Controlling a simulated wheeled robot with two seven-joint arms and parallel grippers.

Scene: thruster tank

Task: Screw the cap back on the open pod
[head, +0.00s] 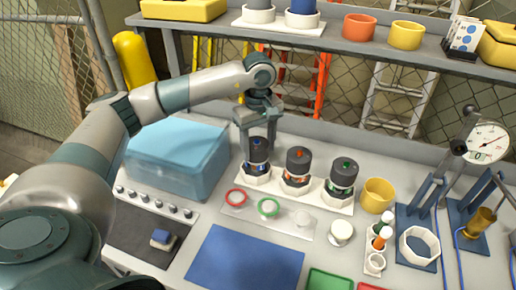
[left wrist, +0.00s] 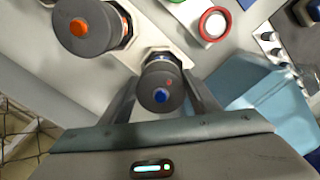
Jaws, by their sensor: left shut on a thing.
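Three pods with dark grey caps stand upright in a row in a white holder (head: 321,201): a blue-dotted pod (head: 257,168), an orange-dotted pod (head: 296,176) and a green-dotted pod (head: 341,182). My left gripper (head: 257,143) reaches down from above over the blue-dotted pod, shut on its cap (head: 258,148). In the left wrist view, this cap (left wrist: 160,88) with its blue dot sits between the two fingers. The cap sits over the pod body; I cannot tell whether it is threaded on. The orange-dotted pod's cap (left wrist: 86,28) shows beside it. My right gripper is not in view.
A red ring (head: 235,198) and a green ring (head: 268,208) lie on a clear plate in front of the pods. A translucent blue box (head: 175,160) stands left. A yellow cup (head: 377,195) stands right of the holder. A blue mat (head: 245,262) lies bare in front.

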